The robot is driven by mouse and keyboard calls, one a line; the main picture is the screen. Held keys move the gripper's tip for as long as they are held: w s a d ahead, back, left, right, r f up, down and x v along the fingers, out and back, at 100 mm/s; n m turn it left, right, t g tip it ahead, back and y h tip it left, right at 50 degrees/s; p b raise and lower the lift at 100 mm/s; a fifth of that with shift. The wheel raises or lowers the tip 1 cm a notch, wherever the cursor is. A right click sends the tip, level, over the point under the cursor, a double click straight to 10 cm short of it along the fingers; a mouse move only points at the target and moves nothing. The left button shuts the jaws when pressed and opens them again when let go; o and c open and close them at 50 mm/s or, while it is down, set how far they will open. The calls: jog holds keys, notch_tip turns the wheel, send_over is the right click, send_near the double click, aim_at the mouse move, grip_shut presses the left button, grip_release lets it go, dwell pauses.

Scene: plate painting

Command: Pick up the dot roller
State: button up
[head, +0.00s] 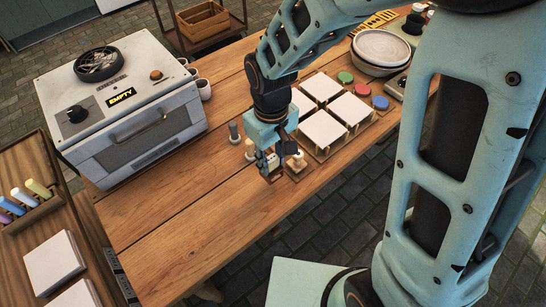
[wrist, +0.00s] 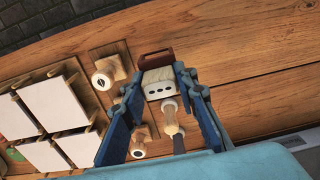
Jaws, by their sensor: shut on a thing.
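The dot roller (wrist: 158,88), a pale wooden block with a row of dark dots on its end and a reddish-brown part (wrist: 155,58) beyond it, sits between my gripper's (wrist: 158,80) fingertips in the wrist view. The fingers are closed on its sides. In the head view my gripper (head: 269,160) is low over the table, left of the white tiles, with the dot roller partly hidden by the fingers. I cannot tell whether it touches the table. A slim handled tool (wrist: 171,118) shows between the fingers in the wrist view, nearer the palm.
A round-knobbed wooden stamp (wrist: 104,80) and another (wrist: 139,153) stand close by. White square tiles (head: 323,131) lie on the right; red, green and blue discs (head: 381,103) lie past them. A kiln marked EMPTY (head: 128,140) stands left. The table front (head: 190,225) is clear.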

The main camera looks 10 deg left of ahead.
jog(key=s+a+r+p, duration=0.2)
jog(key=s+r+p, duration=0.3)
jog(key=s+r, duration=0.4)
jog(key=s, duration=0.4)
jog(key=shift+w, duration=0.1)
